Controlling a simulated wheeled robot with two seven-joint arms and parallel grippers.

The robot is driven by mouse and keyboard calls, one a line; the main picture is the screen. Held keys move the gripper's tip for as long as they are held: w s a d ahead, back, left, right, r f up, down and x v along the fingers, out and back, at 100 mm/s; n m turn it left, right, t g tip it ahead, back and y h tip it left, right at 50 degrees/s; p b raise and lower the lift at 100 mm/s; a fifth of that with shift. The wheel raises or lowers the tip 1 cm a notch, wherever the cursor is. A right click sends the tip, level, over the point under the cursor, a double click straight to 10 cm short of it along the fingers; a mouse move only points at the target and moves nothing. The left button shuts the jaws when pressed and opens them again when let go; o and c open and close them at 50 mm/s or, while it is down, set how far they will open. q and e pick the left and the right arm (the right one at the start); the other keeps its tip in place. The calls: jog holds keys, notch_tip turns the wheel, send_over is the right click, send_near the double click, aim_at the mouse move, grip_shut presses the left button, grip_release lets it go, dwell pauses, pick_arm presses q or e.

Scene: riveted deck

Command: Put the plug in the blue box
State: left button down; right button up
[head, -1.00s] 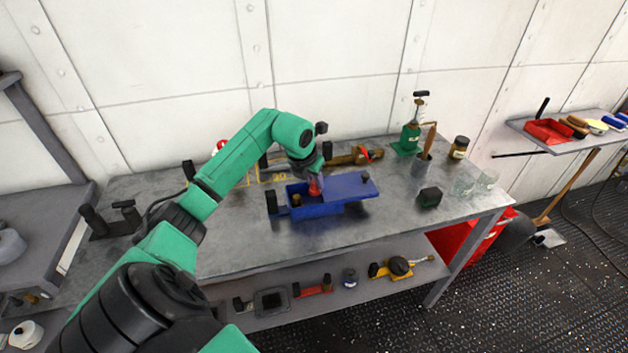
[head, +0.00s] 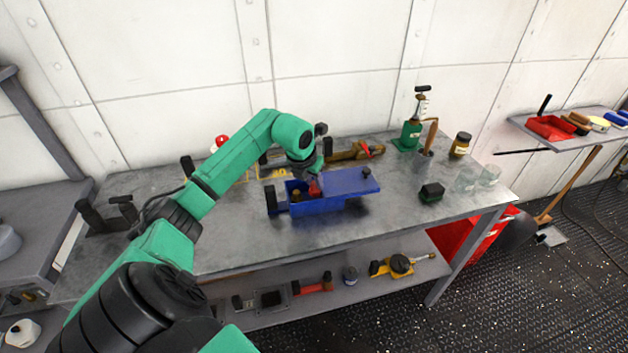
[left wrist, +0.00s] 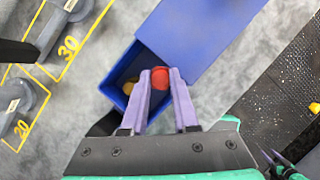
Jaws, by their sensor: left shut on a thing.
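The blue box (head: 322,208) stands on the metal bench. Its blue lid (head: 347,182) covers the right part and leaves the left end open. My left gripper (head: 313,180) points down at the opening and is shut on the red plug (head: 315,189). In the left wrist view, the plug (left wrist: 160,77) sits at the fingertips, over or inside the open compartment (left wrist: 116,80); its lower part is hidden. A brownish-yellow piece (head: 296,194) is in the compartment beside it. Part of my right gripper (left wrist: 273,159) seems to show small at the lower right of the left wrist view.
A brass and red tool (head: 355,152) lies behind the box. A green bottle-like device (head: 411,134), a cup with a brush (head: 424,160), a jar (head: 460,145) and a dark green block (head: 431,193) stand to the right. The bench in front is clear.

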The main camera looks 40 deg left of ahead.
pick_arm(q)
jog(key=shift+f, duration=0.4)
jog(key=c, duration=0.6)
grip_release()
jog(key=b+v, duration=0.2)
jog(key=v, duration=1.2)
jog(key=shift+r+b, duration=0.3)
jog(key=shift+b, duration=0.1)
jog(key=shift+s, duration=0.1)
